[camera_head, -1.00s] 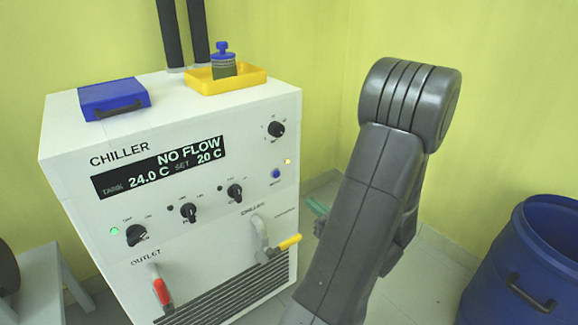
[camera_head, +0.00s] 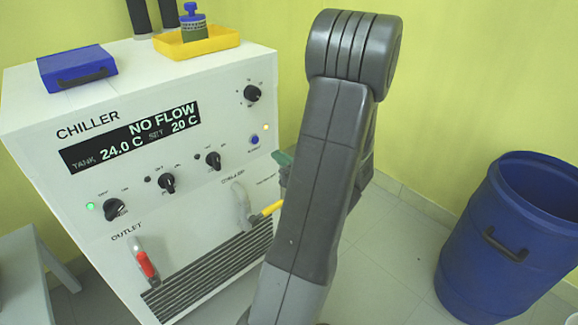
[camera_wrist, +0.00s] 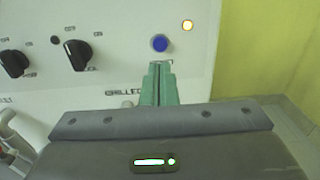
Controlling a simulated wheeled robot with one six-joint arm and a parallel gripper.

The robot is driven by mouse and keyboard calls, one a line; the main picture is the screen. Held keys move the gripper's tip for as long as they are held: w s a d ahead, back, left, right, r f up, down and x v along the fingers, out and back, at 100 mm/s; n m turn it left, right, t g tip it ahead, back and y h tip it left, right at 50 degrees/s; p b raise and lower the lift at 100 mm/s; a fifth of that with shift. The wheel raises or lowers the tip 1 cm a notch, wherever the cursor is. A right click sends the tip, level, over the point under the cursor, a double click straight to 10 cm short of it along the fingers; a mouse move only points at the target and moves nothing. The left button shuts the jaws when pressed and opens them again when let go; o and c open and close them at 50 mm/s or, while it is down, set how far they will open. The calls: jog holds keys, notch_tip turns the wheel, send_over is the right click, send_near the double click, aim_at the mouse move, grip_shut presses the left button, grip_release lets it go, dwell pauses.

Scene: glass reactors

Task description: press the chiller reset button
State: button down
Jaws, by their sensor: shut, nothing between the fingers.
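The chiller (camera_head: 100,195) is a white cabinet whose display (camera_head: 135,137) reads NO FLOW, TANK 24.0 C, SET 20 C. A small round blue button (camera_head: 255,140) sits on the right of its front panel, below a lit amber lamp (camera_head: 266,127). In the wrist view the blue button (camera_wrist: 159,43) shows just beyond the fingertips. My gripper (camera_wrist: 158,66) has green fingers, shut and empty, pointing at the panel just below the button. Whether the tips touch the panel I cannot tell. In the head view my gripper (camera_head: 284,160) is mostly hidden behind my arm.
Black knobs (camera_head: 167,183) line the panel. A red-handled outlet valve (camera_head: 146,263) and a yellow-handled valve (camera_head: 271,208) sit lower. A blue case (camera_head: 77,68) and a yellow tray (camera_head: 197,41) with a blue-capped bottle (camera_head: 193,22) stand on top. A blue drum (camera_head: 510,240) stands right.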

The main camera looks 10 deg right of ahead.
aim_at(256, 141)
jog(key=b+x, duration=0.1)
jog(key=x, duration=0.6)
jog(key=shift+w+a+b, duration=0.2)
jog(key=shift+a+b, duration=0.05)
jog(key=shift+b, duration=0.1)
jog(key=shift+w, duration=0.15)
jog(key=shift+a, duration=0.1)
